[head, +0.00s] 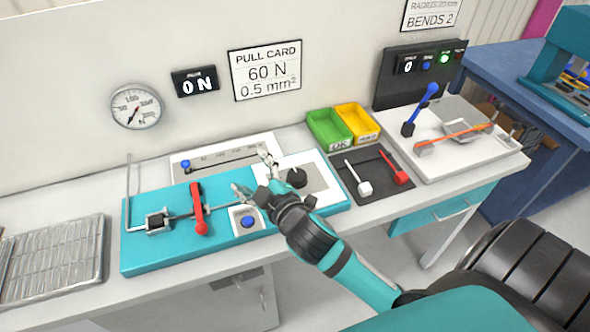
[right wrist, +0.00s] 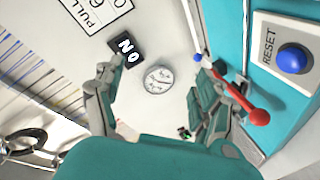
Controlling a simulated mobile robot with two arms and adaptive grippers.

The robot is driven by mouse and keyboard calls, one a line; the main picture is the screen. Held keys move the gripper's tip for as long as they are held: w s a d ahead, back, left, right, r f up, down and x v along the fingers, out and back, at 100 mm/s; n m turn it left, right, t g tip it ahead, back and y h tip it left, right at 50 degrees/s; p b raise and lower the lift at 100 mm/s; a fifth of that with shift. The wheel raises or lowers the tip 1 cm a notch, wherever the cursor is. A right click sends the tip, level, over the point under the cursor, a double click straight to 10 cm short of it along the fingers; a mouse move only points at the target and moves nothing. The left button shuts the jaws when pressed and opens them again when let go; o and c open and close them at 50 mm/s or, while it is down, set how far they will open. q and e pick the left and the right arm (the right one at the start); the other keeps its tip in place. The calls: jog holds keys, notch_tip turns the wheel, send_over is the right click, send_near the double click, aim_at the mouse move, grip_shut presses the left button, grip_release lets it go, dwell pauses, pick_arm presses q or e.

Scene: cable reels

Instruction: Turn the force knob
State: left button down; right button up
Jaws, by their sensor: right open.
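The dark round knob (head: 297,177) sits on a white panel at the right part of the teal pull tester (head: 140,250). I take it to be the force knob. My right gripper (head: 253,172) is open and empty, with its fingers spread to the left of the knob in the head view. Its wrist is just in front of the knob, and I cannot tell whether they touch. In the right wrist view the open fingers (right wrist: 155,105) point toward the wall gauge. The wall display (head: 194,82) reads 0 N. My left gripper is not in view.
A blue button (head: 248,221), labelled RESET in the wrist view, and a red lever (head: 199,210) are close by. A slider scale (head: 225,158) lies behind. Green (head: 329,128) and yellow (head: 358,122) bins and a black tool mat (head: 370,177) are at right.

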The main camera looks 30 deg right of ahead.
jog(key=w+a+r+n+t+y, duration=0.2)
jog(key=a+r+n+y, duration=0.2)
jog(key=r+n+y, duration=0.3)
jog(key=w+a+r+n+t+y, duration=0.2)
jog(key=a+r+n+y, duration=0.25)
jog(key=r+n, duration=0.3)
jog(key=s+a+r+n+g+y, duration=0.25)
jog(key=a+n+g+y, duration=0.5)
jog(key=n, duration=0.55)
jog(key=n+g+h, duration=1.2)
jog(key=n+h, duration=0.3)
jog(key=h, duration=0.4)
send_near(297, 174)
notch_tip(297, 174, down, 9)
jog(key=shift+w+p, duration=0.1)
jog(key=shift+p, duration=1.15)
